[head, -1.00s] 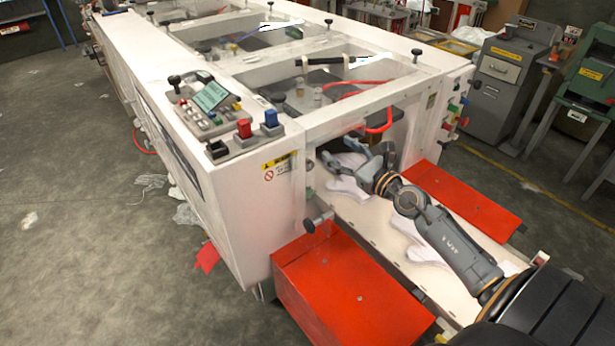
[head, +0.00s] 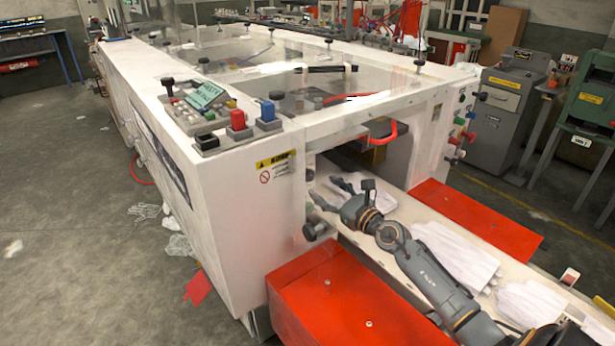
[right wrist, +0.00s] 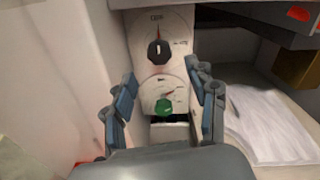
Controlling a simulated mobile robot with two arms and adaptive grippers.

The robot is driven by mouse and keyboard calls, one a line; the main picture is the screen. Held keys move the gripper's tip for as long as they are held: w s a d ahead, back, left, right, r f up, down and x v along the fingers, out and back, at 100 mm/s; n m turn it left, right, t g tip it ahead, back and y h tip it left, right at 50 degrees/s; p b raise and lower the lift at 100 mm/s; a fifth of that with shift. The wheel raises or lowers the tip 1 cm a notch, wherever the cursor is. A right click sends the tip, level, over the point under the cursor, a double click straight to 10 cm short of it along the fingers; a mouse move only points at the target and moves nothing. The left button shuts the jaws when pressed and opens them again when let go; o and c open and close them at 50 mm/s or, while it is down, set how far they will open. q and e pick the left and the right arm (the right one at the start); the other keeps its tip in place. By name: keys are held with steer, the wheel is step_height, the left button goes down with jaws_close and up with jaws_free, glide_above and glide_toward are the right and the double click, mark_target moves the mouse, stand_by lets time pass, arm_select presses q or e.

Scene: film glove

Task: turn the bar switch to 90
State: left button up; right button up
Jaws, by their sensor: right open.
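In the right wrist view, a black knob (right wrist: 159,51) with a light line on it sits on a pale dial plate with a red pointer mark near its top. Below it, a green knob (right wrist: 167,105) sits on a second round dial with a red mark. Which knob is the bar switch I cannot tell for sure, and the scale figures are too blurred to read. My right gripper (right wrist: 165,100) is open and empty, its fingers on either side of the green knob's dial, apart from the knobs. In the head view my right gripper (head: 329,190) is beside the machine's left front post.
The white machine (head: 240,222) carries a control panel with a red button (head: 238,120) and a blue button (head: 268,111). White gloves (head: 456,255) lie on the conveyor under my right arm. Red covers (head: 352,310) flank it.

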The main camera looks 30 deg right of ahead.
steer(key=w, duration=0.5)
steer(key=w+b, duration=0.1)
steer(key=w, duration=0.2)
steer(key=shift+w+a, duration=0.25)
steer(key=shift+a, duration=0.1)
steer(key=shift+c, duration=0.5)
steer(key=c, duration=1.1)
